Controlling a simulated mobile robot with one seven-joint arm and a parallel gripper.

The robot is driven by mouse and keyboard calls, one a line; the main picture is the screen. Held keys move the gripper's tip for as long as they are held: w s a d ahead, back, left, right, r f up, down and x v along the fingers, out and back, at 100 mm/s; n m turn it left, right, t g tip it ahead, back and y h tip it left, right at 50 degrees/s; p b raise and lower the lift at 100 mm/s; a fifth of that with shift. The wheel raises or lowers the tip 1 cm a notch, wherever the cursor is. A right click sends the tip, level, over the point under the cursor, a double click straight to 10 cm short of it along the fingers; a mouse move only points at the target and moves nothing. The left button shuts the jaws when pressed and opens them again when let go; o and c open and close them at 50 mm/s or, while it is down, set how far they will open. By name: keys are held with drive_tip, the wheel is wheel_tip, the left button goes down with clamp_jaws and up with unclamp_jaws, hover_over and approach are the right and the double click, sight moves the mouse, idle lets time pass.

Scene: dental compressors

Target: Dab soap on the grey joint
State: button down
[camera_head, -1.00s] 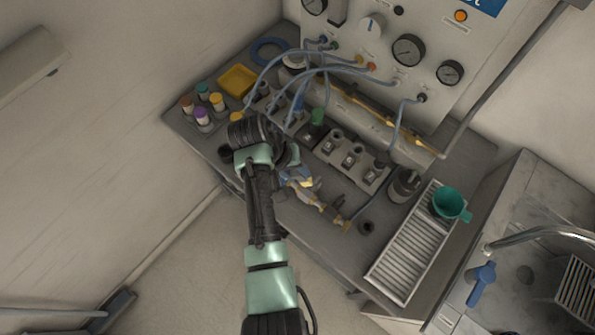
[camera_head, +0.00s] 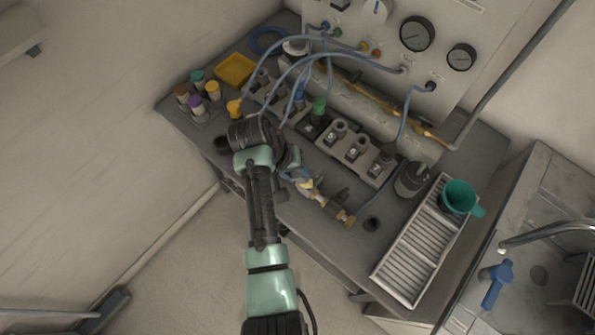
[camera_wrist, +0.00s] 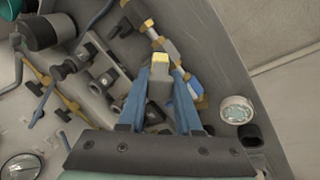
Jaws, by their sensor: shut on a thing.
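My gripper (camera_wrist: 160,76) has its blue fingers closed on a grey block-shaped applicator (camera_wrist: 160,88) with a pale yellow tip (camera_wrist: 160,58). The tip points toward a line of pipe fittings (camera_wrist: 170,50) in blue, brass and grey; I cannot tell whether it touches them. The same fittings lie on the bench in the head view (camera_head: 318,193), just right of my wrist. Which piece is the grey joint is unclear. A round whitish dish (camera_wrist: 237,110) stands right of my gripper in the wrist view.
Several capped bottles (camera_head: 197,103) and a yellow tray (camera_head: 235,70) stand at the bench's left. Blue hoses (camera_head: 285,80) arch behind my wrist to the gauge panel (camera_head: 440,35). Grey socket blocks (camera_head: 356,153) stand behind the fittings. A ribbed white tray (camera_head: 412,255) lies right.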

drive_tip(key=shift+f, duration=0.6)
idle(2.0)
wheel_tip(320, 180, up, 7)
drive_tip(key=p, duration=0.6)
drive_tip(key=shift+r+p, duration=0.1)
drive_tip(key=shift+p, duration=0.3)
